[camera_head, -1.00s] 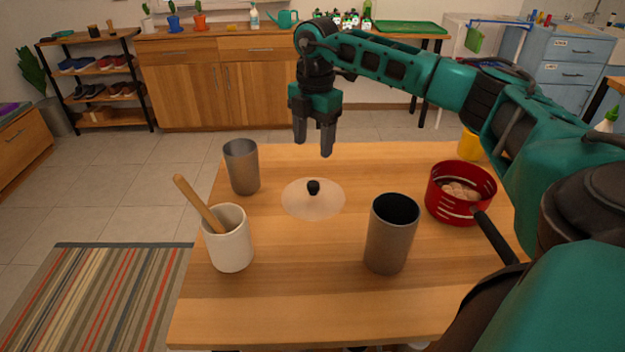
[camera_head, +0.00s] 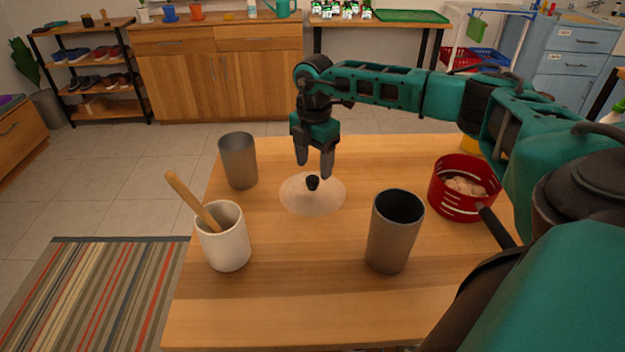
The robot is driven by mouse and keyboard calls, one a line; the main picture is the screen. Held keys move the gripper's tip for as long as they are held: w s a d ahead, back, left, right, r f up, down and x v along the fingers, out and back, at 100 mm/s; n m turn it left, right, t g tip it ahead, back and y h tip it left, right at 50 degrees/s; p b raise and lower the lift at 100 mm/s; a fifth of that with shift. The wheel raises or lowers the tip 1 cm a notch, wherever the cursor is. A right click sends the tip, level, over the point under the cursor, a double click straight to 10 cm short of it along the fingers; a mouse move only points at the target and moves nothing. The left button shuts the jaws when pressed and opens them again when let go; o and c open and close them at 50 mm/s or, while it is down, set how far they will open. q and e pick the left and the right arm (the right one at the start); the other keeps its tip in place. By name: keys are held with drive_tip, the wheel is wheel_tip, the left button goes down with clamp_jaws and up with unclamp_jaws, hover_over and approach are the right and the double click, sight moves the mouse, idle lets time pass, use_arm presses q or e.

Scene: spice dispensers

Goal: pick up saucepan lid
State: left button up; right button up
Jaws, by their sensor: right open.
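The saucepan lid (camera_head: 312,201) lies flat on the wooden table. It is a pale, see-through disc with a black knob (camera_head: 312,182) at its middle. My right gripper (camera_head: 314,171) points down just above and behind the knob. Its fingers are apart with nothing between them; I cannot tell whether a fingertip touches the lid. A red saucepan (camera_head: 463,187) with a dark handle and pale round food inside stands at the right of the table. My left gripper is not in view.
A metal cup (camera_head: 239,161) stands left of the lid. A white crock (camera_head: 225,240) with a wooden utensil is at front left. A dark metal cup (camera_head: 394,233) stands front right. A yellow thing (camera_head: 468,144) is partly hidden behind my right arm. The table's front (camera_head: 290,310) is clear.

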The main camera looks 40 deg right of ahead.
sight(313, 178)
drive_tip(key=f, duration=0.3)
drive_tip(key=shift+a+f, duration=0.2)
drive_tip(key=shift+f, duration=0.05)
clamp_jaws()
idle(0.4)
